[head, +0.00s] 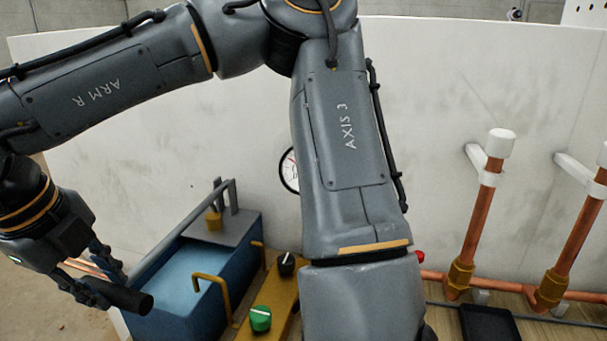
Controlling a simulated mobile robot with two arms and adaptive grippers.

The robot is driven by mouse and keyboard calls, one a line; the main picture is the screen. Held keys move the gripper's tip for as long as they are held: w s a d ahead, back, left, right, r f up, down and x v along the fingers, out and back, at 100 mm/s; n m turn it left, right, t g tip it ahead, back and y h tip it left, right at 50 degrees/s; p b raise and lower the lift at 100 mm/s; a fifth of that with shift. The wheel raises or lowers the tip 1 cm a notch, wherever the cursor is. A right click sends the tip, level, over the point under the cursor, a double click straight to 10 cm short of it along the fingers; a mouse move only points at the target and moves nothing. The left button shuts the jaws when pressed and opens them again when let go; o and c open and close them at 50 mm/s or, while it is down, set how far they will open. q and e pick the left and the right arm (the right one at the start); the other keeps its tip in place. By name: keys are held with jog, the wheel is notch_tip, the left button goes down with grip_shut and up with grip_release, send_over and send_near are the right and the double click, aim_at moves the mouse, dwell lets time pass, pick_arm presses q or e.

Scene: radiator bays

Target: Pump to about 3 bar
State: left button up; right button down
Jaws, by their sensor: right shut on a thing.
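The test pump is a blue water tank (185,277) with a grey lever (184,228) pivoted at its back. The lever slants down to the lower left and ends in a black grip (133,301). My right gripper (103,279) is shut on the lever near this grip. A round white pressure gauge (287,168) shows at the wall, its right part hidden behind my right arm. Its reading cannot be told. A black knob (287,263) and a green knob (261,318) sit on a yellow block (279,288) beside the tank. My left gripper is out of view.
Copper pipes (477,224) with white caps and brass fittings stand at the right before a pale wall panel (440,110). A red knob (420,256) shows beside my arm. A black tray (489,323) lies at the lower right. My right arm covers the middle.

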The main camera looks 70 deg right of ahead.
jog(key=shift+d+r+p, duration=0.45)
jog(key=shift+r, duration=0.1)
jog(key=r, duration=0.1)
jog(key=r+p, duration=0.1)
jog(key=r+y+p, duration=0.1)
jog(key=shift+d+r, duration=0.2)
jog(key=shift+d, duration=0.05)
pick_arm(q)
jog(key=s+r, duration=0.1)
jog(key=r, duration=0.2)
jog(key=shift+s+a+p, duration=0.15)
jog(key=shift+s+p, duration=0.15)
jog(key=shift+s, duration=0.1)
pick_arm(e)
jog(key=shift+r, duration=0.15)
